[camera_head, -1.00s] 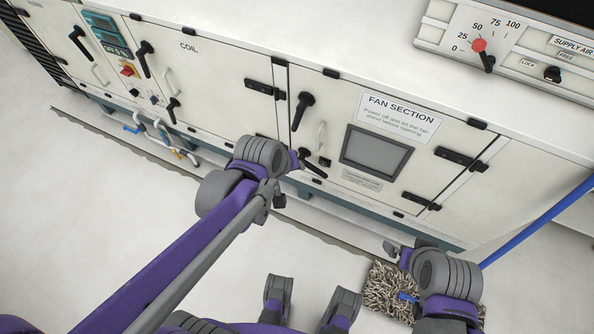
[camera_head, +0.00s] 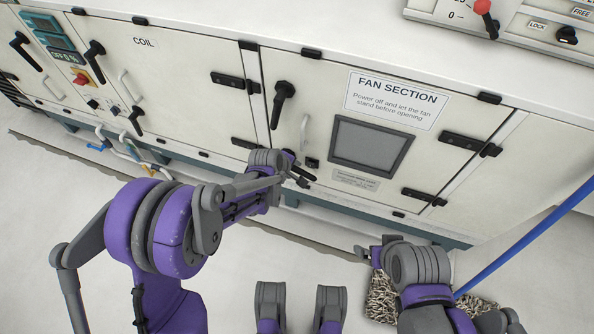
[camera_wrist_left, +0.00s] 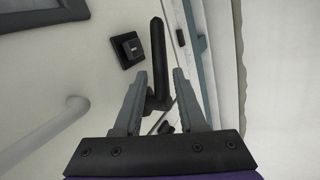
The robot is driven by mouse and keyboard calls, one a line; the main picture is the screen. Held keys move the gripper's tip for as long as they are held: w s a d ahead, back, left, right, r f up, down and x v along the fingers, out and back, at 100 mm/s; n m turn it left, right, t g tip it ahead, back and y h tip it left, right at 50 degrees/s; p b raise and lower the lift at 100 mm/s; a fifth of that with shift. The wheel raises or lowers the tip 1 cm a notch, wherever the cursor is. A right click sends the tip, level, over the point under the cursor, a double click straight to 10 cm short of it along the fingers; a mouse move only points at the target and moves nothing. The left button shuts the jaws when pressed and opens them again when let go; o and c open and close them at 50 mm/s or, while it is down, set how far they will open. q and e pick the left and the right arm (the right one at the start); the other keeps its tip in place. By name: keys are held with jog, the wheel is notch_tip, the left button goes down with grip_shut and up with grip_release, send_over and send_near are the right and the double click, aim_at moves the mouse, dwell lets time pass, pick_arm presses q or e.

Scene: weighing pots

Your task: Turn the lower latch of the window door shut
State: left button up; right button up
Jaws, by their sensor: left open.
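The window door (camera_head: 330,115) is the white fan section panel with a dark window (camera_head: 371,147), and it looks flush with its frame. Its lower latch (camera_wrist_left: 158,60) is a black lever. In the left wrist view the lever stands between the two grey fingers of my left gripper (camera_wrist_left: 160,75), with a gap to each finger. The fingers are open around it. In the head view my left gripper (camera_head: 292,172) is at the latch and hides most of it.
The upper latch (camera_head: 282,102) and a grey pull handle (camera_head: 304,132) are on the same door. A small black square lock (camera_wrist_left: 127,50) sits beside the lower latch. A mop (camera_head: 381,300) with a blue pole (camera_head: 530,235) lies near my right arm. Pipes (camera_head: 122,150) run low at left.

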aim_at(297, 170)
pick_arm(q)
jog(key=b+x, duration=0.1)
jog(key=x, duration=0.4)
jog(key=shift+f, duration=0.1)
grip_shut()
dwell(1.3)
